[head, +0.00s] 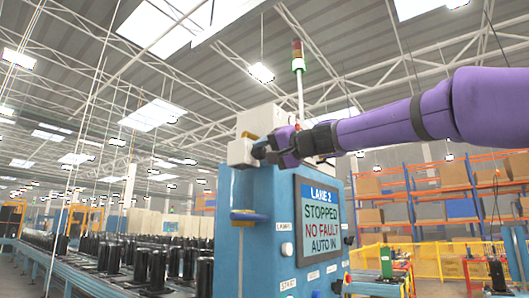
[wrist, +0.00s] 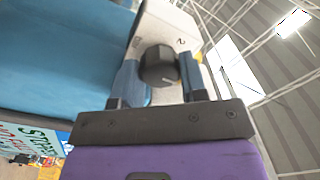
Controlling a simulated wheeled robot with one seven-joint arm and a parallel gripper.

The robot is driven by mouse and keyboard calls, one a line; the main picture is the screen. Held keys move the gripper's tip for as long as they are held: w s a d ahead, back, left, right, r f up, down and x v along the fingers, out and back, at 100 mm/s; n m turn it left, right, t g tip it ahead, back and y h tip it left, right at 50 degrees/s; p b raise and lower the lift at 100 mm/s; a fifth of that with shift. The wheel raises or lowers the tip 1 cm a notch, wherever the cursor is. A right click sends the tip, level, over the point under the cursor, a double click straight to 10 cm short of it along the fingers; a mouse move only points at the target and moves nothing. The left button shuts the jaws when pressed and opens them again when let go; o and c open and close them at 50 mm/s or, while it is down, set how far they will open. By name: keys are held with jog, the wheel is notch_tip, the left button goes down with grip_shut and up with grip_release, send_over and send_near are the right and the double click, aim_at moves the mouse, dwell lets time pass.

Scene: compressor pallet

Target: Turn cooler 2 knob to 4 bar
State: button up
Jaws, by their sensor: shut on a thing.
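The black ribbed cooler 2 knob (wrist: 158,64) sits on a white housing (wrist: 172,25) marked with a 2. In the wrist view my gripper (wrist: 160,72) has one blue finger on each side of the knob and is shut on it. In the head view my gripper (head: 264,151) reaches from the right to the white housing (head: 241,153) on top of the blue cabinet (head: 258,188). The knob is mostly hidden there by the fingers. No pressure scale or gauge reading is legible.
A screen (head: 321,219) on the cabinet reads LANE 2, STOPPED, NO FAULT, AUTO IN. A signal tower (head: 299,65) rises behind my wrist. A conveyor with black cylinders (head: 157,267) runs at left. Orange racks (head: 422,179) and a yellow fence stand at right.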

dwell(0.4)
jog(key=o, duration=0.9)
jog(key=v, duration=1.1)
jog(key=s+d+f+g+h, duration=0.2)
jog(key=s+d+f+h, duration=0.3)
jog(key=s+f, duration=0.4)
jog(key=s+d+f+g+h, duration=0.1)
jog(key=s+d+f+h, duration=0.3)
jog(key=f, duration=1.5)
jog(key=s+d+f+g+h, duration=0.2)
jog(key=s+d+f+h, duration=0.3)
jog(key=s+d+f, duration=0.6)
jog(key=shift+s+f+m+g+h, duration=0.3)
jog(key=shift+s+f, duration=1.35)
jog(key=shift+s, duration=0.15)
